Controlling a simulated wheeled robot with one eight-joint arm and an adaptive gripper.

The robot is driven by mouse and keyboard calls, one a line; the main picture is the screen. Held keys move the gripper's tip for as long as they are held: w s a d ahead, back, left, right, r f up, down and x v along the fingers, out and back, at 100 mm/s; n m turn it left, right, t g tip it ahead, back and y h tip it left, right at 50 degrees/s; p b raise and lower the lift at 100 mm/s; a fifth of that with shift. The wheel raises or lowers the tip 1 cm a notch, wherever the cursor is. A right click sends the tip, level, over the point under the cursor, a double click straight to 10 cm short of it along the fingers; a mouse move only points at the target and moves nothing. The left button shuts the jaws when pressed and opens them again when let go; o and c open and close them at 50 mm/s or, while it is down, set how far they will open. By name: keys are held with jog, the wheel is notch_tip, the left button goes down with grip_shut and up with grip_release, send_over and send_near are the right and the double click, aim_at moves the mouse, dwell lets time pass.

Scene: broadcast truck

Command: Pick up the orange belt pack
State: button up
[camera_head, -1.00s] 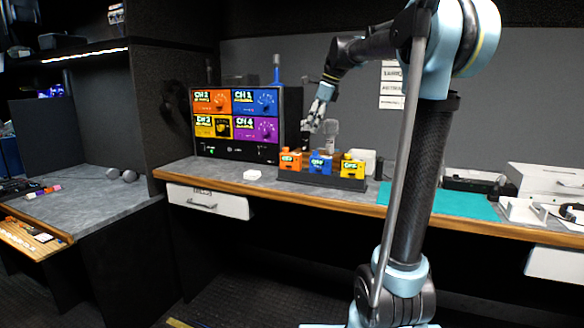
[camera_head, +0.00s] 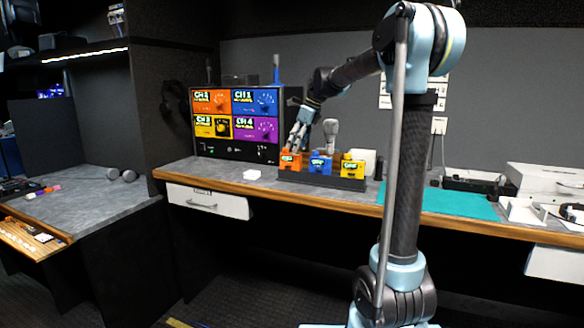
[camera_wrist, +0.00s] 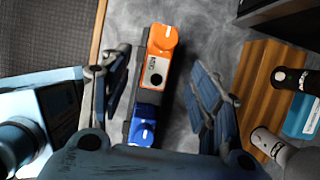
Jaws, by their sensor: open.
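The orange belt pack (camera_head: 290,160) stands at the left end of a dark holder (camera_head: 340,181) on the counter. In the wrist view the orange belt pack (camera_wrist: 158,62) lies ahead between my spread fingers, with a blue belt pack (camera_wrist: 143,126) nearer to me. The blue belt pack (camera_head: 320,164) and a yellow belt pack (camera_head: 352,168) stand to the right of the orange one in the head view. My gripper (camera_head: 298,138) is open and empty, just above the orange belt pack. It also shows in the wrist view (camera_wrist: 165,85), apart from the pack on both sides.
A rack unit with coloured channel panels (camera_head: 234,115) stands behind and left. A microphone (camera_head: 331,133) stands behind the holder on a wooden block (camera_wrist: 250,90).

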aim_at(292, 154)
jog(key=shift+x, duration=3.2)
jog(key=shift+a, duration=0.1)
jog(key=c, duration=1.3)
